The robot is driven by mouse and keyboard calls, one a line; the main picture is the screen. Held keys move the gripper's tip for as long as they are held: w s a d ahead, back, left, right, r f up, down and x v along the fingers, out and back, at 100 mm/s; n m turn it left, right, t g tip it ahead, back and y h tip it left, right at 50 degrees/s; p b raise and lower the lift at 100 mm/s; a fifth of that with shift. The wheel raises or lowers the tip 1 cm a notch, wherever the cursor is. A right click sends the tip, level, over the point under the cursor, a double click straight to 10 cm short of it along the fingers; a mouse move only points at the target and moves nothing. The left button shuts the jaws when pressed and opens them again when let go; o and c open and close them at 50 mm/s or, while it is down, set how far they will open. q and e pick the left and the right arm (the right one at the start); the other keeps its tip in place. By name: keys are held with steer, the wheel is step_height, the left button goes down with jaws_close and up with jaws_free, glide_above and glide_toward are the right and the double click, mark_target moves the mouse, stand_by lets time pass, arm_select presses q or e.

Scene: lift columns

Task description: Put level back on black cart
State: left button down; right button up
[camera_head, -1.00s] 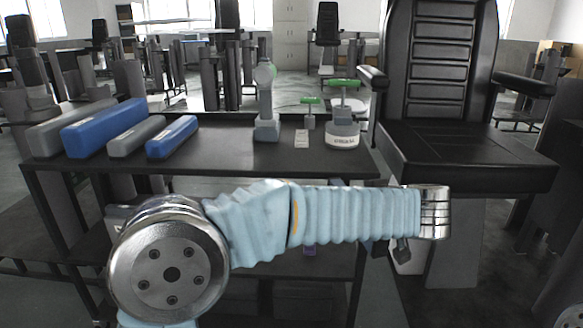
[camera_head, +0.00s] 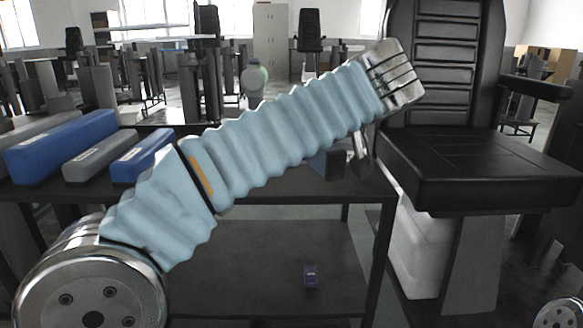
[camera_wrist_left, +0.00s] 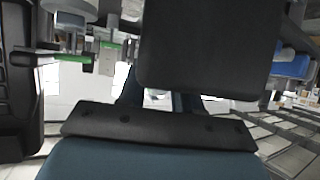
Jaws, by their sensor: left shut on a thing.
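The black cart (camera_head: 265,246) stands in front of me, with a dark top and a lower shelf. My left arm crosses the head view up to the right, and its gripper (camera_head: 360,152) hangs above the cart's right end. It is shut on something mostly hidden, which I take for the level. A dark blue-grey block (camera_head: 325,165) shows below the sleeve beside the fingers; I cannot tell whether it is held or on the cart. A dark flat shape (camera_wrist_left: 200,48) fills the upper middle of the left wrist view. My right gripper is out of view.
Blue and grey long boxes (camera_head: 60,145) lie on the cart's left end. A green-grey upright tool (camera_head: 254,80) stands behind my arm. Green-handled tools (camera_wrist_left: 75,57) show in the wrist view. A black chair (camera_head: 470,170) stands right.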

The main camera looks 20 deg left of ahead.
arm_select(q)
steer(key=w+a+f, duration=0.1)
steer(key=f, duration=0.1)
steer(key=w+a+f, duration=0.1)
steer(key=w+f, duration=0.1)
steer(key=w+a+f, duration=0.1)
steer(key=w+f, duration=0.1)
steer(key=shift+w+a+b, duration=0.15)
steer(key=shift+a+b, duration=0.2)
steer(key=shift+a, duration=0.05)
steer(key=f, duration=0.3)
steer(key=shift+w+a+f, duration=0.2)
steer(key=shift+w+a, duration=0.05)
steer(key=shift+w, duration=0.1)
steer(key=shift+f, duration=0.35)
steer(key=shift+f+b, duration=0.1)
steer(key=shift+b, duration=0.3)
steer(key=c, duration=0.8)
jaws_free()
